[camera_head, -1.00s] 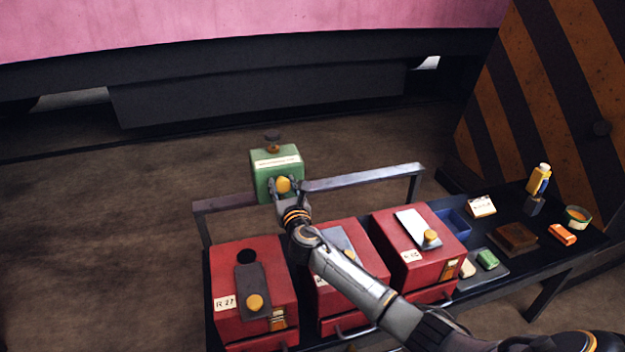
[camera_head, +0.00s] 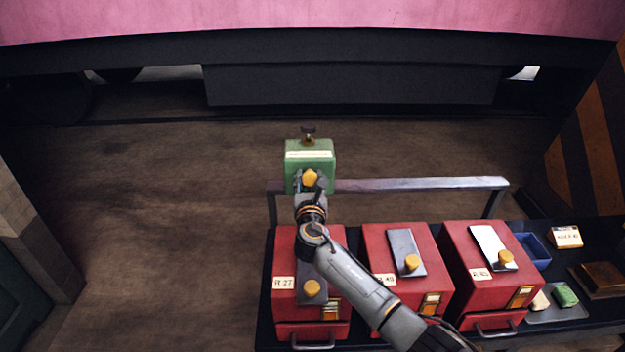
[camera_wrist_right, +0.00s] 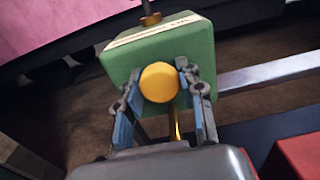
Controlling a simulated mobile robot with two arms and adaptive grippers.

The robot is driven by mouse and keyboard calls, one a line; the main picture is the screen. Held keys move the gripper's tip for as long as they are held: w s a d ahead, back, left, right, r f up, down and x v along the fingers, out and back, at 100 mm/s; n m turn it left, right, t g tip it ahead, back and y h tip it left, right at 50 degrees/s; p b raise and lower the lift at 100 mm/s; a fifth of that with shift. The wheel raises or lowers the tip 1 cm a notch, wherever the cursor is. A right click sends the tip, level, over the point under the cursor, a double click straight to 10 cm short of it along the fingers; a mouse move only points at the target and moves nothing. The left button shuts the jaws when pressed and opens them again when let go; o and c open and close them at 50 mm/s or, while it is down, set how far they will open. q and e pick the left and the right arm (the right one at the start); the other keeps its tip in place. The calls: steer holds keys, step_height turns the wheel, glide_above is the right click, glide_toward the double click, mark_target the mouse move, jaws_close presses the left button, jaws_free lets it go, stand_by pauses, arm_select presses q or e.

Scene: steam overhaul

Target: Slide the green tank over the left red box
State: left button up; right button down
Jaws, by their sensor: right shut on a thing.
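The green tank (camera_head: 310,153) has a pale label and a dark cap on a brass neck. My right gripper (camera_head: 311,182) is shut on its yellow knob, and the tank hangs above and behind the left red box (camera_head: 290,245), apart from it. In the right wrist view the tank (camera_wrist_right: 185,50) is upright but looks tilted, with the knob (camera_wrist_right: 159,82) between the fingers of the gripper (camera_wrist_right: 160,90). The left red box is marked R 27 and carries a grey plate with a yellow knob. My arm hides part of its top. My left gripper is not in view.
A middle red box (camera_head: 380,240) and a right red box (camera_head: 462,240) stand beside it on the dark bench. A metal rail (camera_head: 420,184) runs along the bench's back. A blue tray (camera_head: 534,250) and small items lie at right. Floor at left is clear.

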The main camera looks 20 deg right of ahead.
steer(key=c, duration=1.2)
jaws_free()
steer(key=shift+a, duration=0.2)
steer(key=o, duration=0.4)
steer(key=shift+w+a, duration=0.1)
steer(key=shift+a, duration=0.1)
steer(key=shift+d, duration=0.1)
steer(key=shift+s, duration=0.25)
steer(key=v, duration=1.1)
steer(key=shift+s, duration=0.25)
steer(key=shift+f, duration=0.15)
